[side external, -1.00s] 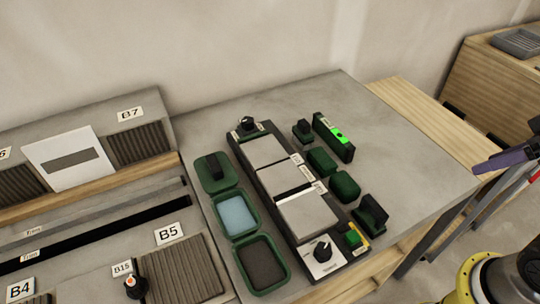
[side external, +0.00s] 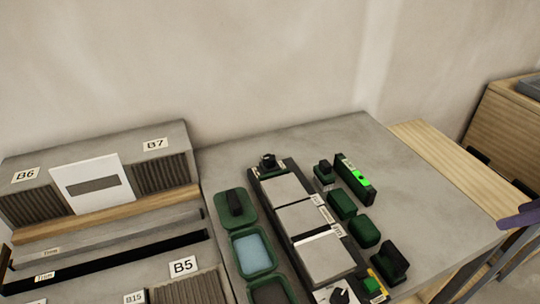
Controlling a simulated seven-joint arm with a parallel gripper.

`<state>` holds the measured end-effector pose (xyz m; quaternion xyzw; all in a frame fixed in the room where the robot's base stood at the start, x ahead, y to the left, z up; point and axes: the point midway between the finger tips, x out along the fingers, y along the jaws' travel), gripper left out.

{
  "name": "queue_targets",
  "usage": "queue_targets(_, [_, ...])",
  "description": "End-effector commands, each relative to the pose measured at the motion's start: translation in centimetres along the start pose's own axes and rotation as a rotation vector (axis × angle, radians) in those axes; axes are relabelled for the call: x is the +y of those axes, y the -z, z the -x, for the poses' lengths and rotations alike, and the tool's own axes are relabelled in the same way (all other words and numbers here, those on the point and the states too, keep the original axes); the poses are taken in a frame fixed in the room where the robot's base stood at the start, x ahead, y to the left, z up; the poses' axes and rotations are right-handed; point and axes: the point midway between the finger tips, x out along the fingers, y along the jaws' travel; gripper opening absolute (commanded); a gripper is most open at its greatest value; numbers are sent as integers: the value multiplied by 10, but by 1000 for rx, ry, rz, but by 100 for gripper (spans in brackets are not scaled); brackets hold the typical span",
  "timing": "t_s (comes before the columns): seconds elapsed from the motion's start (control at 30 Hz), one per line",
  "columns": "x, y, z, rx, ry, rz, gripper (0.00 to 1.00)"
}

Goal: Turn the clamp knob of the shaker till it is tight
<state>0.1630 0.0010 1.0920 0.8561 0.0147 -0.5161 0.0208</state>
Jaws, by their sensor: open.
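The shaker seems to be the long dark frame (side external: 296,262) holding several grey tiles (side external: 288,188) in a row on the grey bench. A black knob (side external: 268,161) stands at its far end. A second black knob with a white mark (side external: 340,296) sits on a white plate at its near end, partly cut off by the bottom edge. I cannot tell which knob is the clamp knob, or how tight either is. My gripper is not recognisable in view.
Green trays (side external: 253,252) line the frame's left side. Green blocks (side external: 342,205), a dark block (side external: 389,262) and a level with a bright green window (side external: 355,178) are on its right. A purple part (side external: 520,216) shows at the right edge. The bench's far right is clear.

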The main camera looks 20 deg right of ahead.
Motion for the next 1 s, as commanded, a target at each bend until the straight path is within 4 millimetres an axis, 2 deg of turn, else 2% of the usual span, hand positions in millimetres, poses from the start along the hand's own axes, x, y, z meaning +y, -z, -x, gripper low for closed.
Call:
queue_targets(0.17, [-4, 52, 32, 84, 18, 97, 69])
queue_targets(0.3, [-11, 108, 50, 111, 47, 185, 69])
queue_targets(0.4, [-19, 148, 55, 122, 71, 247, 69])
queue_targets(0.53, [-34, 205, 52, 127, 106, 330, 69])
queue_targets(0.67, [-53, 257, 38, 123, 144, 410, 69])
queue_targets(0.77, [-70, 293, 20, 118, 174, 463, 69])
queue_targets(0.87, [-90, 324, -5, 106, 204, 513, 69])
queue_targets(1.0, [-121, 358, -49, 80, 247, 574, 69])
